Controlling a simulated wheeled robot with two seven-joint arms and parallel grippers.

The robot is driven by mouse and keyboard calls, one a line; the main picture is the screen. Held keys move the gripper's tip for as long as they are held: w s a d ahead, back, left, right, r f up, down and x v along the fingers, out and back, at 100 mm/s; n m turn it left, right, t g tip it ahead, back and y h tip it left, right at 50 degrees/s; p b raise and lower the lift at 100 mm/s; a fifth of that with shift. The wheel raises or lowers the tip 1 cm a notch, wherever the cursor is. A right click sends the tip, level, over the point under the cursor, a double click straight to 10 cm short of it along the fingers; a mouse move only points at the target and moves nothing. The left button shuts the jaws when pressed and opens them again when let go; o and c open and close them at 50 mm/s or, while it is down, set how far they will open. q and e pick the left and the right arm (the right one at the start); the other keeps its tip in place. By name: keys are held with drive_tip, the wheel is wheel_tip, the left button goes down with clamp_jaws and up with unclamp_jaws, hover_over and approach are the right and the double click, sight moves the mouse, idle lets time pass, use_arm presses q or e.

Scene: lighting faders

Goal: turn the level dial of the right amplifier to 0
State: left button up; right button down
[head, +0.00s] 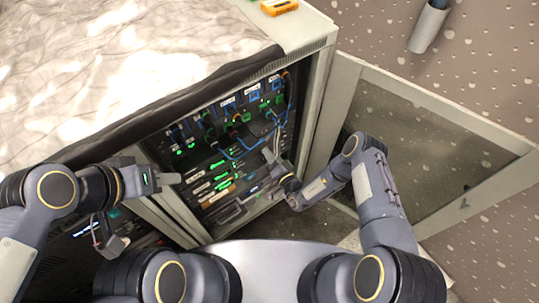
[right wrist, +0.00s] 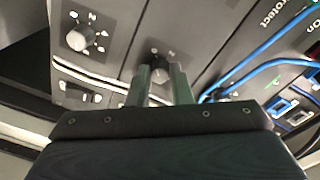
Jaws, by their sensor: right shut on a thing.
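In the right wrist view a round level dial (right wrist: 158,64) sits on a dark amplifier panel, with marks around its upper side. My right gripper (right wrist: 161,78) has its two fingers on either side of this dial and is shut on it. The fingers hide the dial's lower part, and I cannot read its setting. In the head view my right gripper (head: 270,157) reaches into the open rack (head: 317,97), and the dial is too small to make out. My left gripper (head: 168,179) is in front of the rack's left side; its finger gap is unclear.
A second dial (right wrist: 79,39) is on the neighbouring panel to the left. Blue cables (right wrist: 262,63) run across the panels on the right. The open rack door (head: 440,135) stands right of my right arm.

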drive_tip(key=shift+f, duration=0.1)
drive_tip(key=c, duration=1.3)
unclamp_jaws()
drive_tip(key=v, duration=0.8)
